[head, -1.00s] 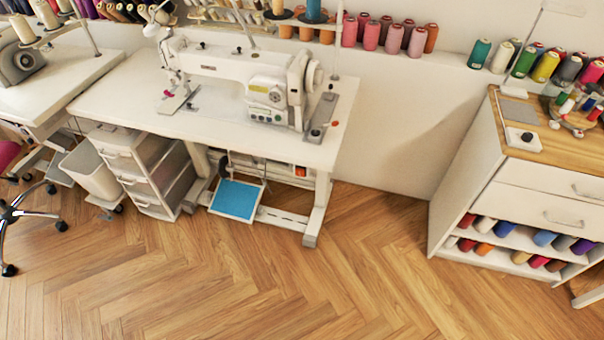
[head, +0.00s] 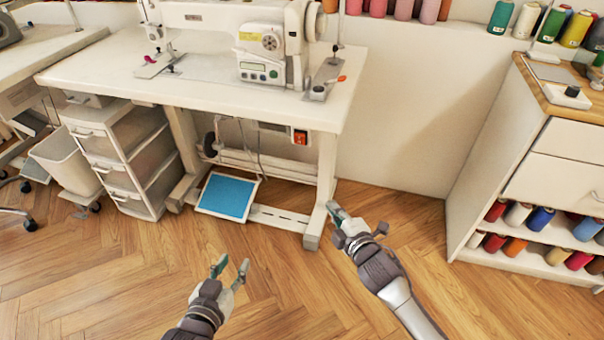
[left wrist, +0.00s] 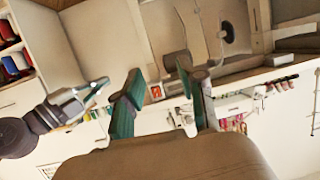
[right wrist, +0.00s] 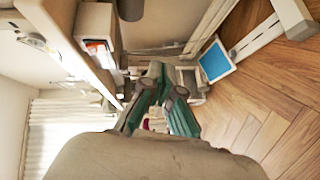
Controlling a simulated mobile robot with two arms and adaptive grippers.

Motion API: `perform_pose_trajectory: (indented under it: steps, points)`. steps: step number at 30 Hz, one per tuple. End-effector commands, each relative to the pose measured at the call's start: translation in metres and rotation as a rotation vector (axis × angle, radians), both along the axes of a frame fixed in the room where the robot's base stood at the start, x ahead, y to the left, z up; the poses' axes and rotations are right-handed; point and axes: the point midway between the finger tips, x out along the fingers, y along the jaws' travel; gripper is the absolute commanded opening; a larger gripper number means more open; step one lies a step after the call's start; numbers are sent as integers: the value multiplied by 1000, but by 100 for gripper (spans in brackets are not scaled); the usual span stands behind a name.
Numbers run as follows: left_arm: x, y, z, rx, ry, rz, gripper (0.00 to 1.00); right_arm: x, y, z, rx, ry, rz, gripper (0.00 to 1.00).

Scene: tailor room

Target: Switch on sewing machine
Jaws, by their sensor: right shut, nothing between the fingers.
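The white sewing machine (head: 268,42) stands on a white table (head: 225,106) in the upper part of the head view. A small red-orange switch (head: 300,137) is mounted under the tabletop, near the right leg. A red-orange patch, likely this switch (left wrist: 156,91), shows between the fingers in the left wrist view. My left gripper (head: 231,267) is open and empty above the floor, in front of the table. My right gripper (head: 334,209) is shut and empty, in front of the table's right leg and lower than the switch in the picture. Neither gripper touches the switch.
A blue pedal (head: 227,196) lies under the table. A drawer unit (head: 125,160) and a bin (head: 68,163) stand at the left. A white cabinet (head: 490,140) with thread spools stands at the right. The wooden floor in front is clear.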

Motion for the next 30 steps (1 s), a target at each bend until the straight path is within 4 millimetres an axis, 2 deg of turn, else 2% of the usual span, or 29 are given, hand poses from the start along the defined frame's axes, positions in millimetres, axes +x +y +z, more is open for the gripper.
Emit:
perform_pose_trajectory:
  steps: [3,6,9,13,23,26,30]
  points:
    - [-3,-1,41,-35,-143,-3,40,4,24,38,-92,-203,74,0]
    - [-10,0,73,-54,-219,-4,40,0,36,67,-143,-311,107,0]
    - [-15,0,92,-63,-258,-5,40,-4,42,83,-171,-368,122,0]
    - [-16,1,101,-67,-273,-5,40,-6,45,91,-181,-389,127,0]
    - [-16,0,103,-70,-287,-6,40,-2,46,91,-179,-386,126,0]
    - [-15,-1,110,-83,-335,-9,40,6,50,91,-178,-385,126,0]
    - [-15,-4,131,-116,-459,-16,40,27,60,93,-178,-386,124,0]
